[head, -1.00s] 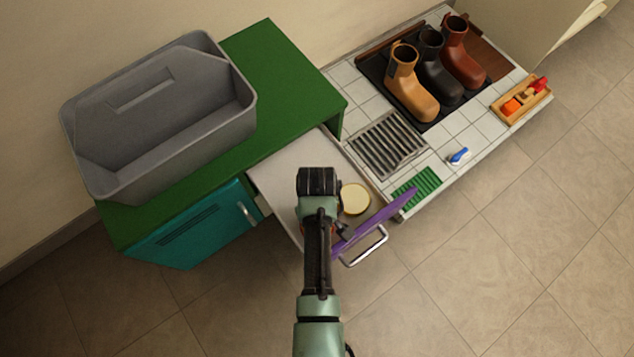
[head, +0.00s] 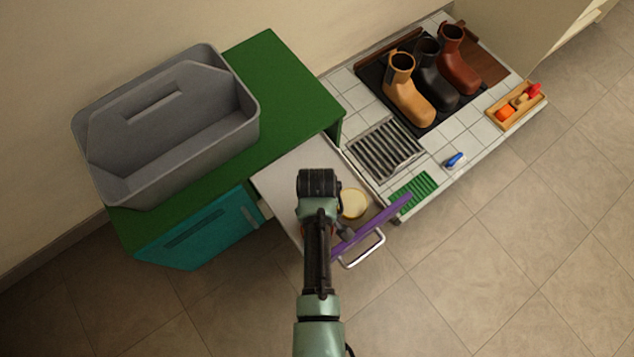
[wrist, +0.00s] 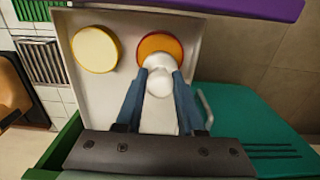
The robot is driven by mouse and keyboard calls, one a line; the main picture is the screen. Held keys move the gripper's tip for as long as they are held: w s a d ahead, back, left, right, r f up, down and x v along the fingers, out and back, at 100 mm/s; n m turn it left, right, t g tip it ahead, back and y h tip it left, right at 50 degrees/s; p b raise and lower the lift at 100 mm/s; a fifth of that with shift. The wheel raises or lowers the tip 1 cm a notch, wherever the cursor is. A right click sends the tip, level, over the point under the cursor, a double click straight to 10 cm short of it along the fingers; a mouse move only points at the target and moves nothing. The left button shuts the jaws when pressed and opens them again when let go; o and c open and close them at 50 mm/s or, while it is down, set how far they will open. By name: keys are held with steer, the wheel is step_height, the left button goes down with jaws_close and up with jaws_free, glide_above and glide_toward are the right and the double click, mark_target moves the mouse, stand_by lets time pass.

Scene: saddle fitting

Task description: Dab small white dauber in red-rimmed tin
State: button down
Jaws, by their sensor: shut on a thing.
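My gripper (wrist: 160,88) is shut on the small white dauber (wrist: 160,82), whose pale body shows between the two blue-grey fingers. The dauber's end overlaps the near part of the red-rimmed tin (wrist: 158,38), which shows orange inside. I cannot tell whether it touches the contents. In the head view my arm and gripper (head: 318,205) hang over the open drawer and hide the dauber and this tin.
A yellow-rimmed tin (wrist: 96,49) with cream contents sits beside it in the pale drawer (head: 290,185). The drawer's purple front (head: 375,225) stands close by. A grey bin (head: 165,125) rests on the green top (head: 285,85). Boots (head: 408,90) stand on the tiled bench.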

steer(key=shift+r+p, duration=1.7)
steer(key=shift+r, duration=0.15)
step_height(320, 180, up, 7)
steer(key=p, duration=0.7)
steer(key=w+r+m+b, duration=0.7)
steer(key=w+r, duration=0.2)
steer(key=r, duration=0.1)
steer(key=s+r+p, duration=0.3)
steer(key=r+p, duration=1.2)
steer(key=p, duration=0.1)
steer(key=s+r+p, duration=0.4)
steer(key=r+p, duration=1.1)
steer(key=p, duration=0.1)
steer(key=shift+s+r, duration=0.15)
steer(key=shift+r, duration=0.05)
